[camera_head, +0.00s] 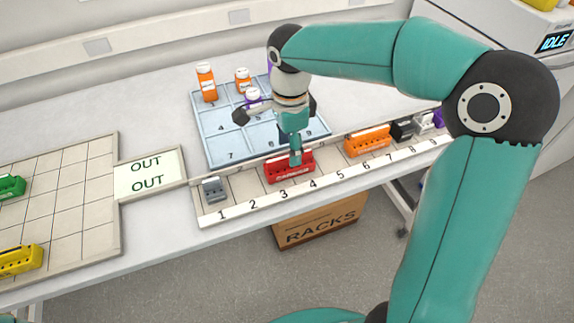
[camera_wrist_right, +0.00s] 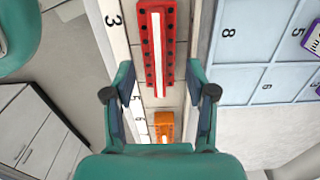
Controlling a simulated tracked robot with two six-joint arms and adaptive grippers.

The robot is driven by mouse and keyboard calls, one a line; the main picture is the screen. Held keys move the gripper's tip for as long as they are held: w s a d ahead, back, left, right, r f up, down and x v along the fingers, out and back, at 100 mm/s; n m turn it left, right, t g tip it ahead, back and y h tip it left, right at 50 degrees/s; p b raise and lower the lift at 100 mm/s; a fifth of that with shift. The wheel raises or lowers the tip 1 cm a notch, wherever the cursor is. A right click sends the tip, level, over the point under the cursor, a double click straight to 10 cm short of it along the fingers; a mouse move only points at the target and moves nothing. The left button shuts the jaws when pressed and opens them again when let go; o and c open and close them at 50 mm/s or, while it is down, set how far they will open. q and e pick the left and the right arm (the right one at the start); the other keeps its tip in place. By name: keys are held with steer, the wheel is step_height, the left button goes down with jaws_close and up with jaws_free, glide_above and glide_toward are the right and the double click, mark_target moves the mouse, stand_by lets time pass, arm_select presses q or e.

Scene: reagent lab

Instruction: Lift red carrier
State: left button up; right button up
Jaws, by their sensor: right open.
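The red carrier (camera_head: 289,172) stands in the numbered rail (camera_head: 250,208) around slots 3 and 4. In the right wrist view the red carrier (camera_wrist_right: 157,45) is a long red block with a white strip along its middle and dark holes on both sides. My right gripper (camera_head: 295,158) is over the red carrier, pointing down. In the wrist view its fingers (camera_wrist_right: 160,75) are spread wide, one on each side of the carrier's line, with nothing between them held. Part of the carrier is hidden behind the gripper in the head view. My left gripper is not in view.
The rail also holds a grey carrier (camera_head: 212,189) at slot 1 and an orange carrier (camera_head: 367,141) to the right. Behind it, a blue numbered tray (camera_head: 205,127) holds orange and purple bottles. A gridded tray (camera_head: 75,190) lies left. A RACKS box (camera_head: 318,222) sits below.

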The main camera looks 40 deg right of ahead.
steer(key=shift+a+f+p, duration=0.1)
steer(key=shift+f+p, duration=0.25)
steer(key=shift+f, duration=2.5)
steer(key=c, duration=1)
steer(key=shift+r, duration=0.1)
